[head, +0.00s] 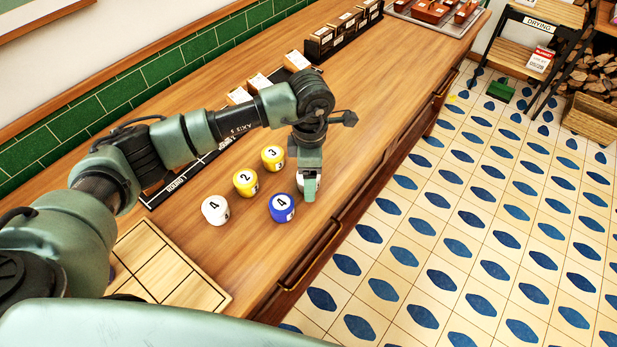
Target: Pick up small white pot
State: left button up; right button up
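A small white pot (215,210) marked 4 stands upright on the wooden counter (240,262). My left gripper (309,187) points down over the counter, to the right of this pot and apart from it. A small white or silvery patch (300,179) shows beside its fingers, mostly hidden by them; I cannot tell whether it is another pot or part of the gripper. I cannot see whether the fingers are open or shut. My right gripper is out of view.
Yellow pots marked 2 (245,182) and 3 (272,157) and a blue pot (282,208) marked 4 stand close by. A divided wooden board (160,268) lies at the near left. Dark racks with cards (342,32) stand farther back.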

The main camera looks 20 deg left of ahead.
pick_arm(q)
jog(key=c, duration=1.6)
